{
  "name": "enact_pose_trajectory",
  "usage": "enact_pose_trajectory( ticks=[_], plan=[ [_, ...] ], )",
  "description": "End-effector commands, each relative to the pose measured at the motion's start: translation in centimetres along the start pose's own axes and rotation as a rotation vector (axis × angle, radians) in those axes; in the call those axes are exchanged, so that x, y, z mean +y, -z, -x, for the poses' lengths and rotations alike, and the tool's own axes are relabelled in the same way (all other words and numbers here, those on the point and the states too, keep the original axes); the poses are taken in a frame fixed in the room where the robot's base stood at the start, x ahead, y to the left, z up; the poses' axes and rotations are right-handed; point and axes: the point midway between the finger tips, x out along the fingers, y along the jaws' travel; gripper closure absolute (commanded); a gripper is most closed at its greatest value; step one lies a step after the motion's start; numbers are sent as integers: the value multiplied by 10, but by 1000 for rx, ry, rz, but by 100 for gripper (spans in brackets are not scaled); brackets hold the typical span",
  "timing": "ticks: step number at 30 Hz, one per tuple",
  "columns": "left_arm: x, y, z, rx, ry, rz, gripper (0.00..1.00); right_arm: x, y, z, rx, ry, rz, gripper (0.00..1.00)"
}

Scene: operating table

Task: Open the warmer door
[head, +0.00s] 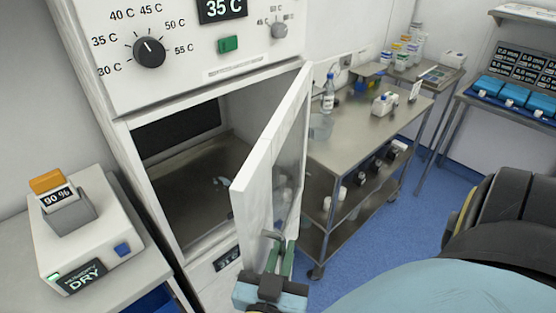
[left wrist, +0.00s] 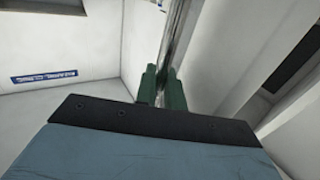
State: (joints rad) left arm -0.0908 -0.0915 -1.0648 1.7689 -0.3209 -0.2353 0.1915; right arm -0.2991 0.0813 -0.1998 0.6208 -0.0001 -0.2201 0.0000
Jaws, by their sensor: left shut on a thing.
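The warmer is a white cabinet with its door (head: 258,190) standing ajar, swung out to the right from the opening. The inside of the warmer (head: 195,180) shows as a dark metal chamber. My left gripper (head: 281,258) is at the lower part of the door, its green fingers shut on the door handle (head: 272,236). In the left wrist view the green fingers (left wrist: 161,88) close around the metal bar of the handle (left wrist: 176,38). My right gripper is not in view.
A steel cart (head: 350,140) with bottles and boxes stands right of the door. A white device marked DRY (head: 85,235) sits on a counter at left. Blue floor (head: 415,180) is clear beyond the cart. Blue bins (head: 500,90) stand on a table at far right.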

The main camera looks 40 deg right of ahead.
Motion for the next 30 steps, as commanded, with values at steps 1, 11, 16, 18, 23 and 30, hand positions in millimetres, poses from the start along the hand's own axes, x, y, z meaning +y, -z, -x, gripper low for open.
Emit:
enact_pose_trajectory(
  ticks=[1,11,16,18,23,30],
  plan=[
    [0,0,0,0,1,0,88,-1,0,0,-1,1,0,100],
    [-1,0,2,-2,1,0,85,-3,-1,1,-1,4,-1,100],
    [-1,1,18,-5,1,1,85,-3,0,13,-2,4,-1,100],
    [0,2,31,-6,1,1,85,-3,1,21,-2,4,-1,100],
    [0,2,70,-8,1,2,85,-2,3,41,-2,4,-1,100],
    [0,2,116,-5,0,1,85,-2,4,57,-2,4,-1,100]
  ],
)
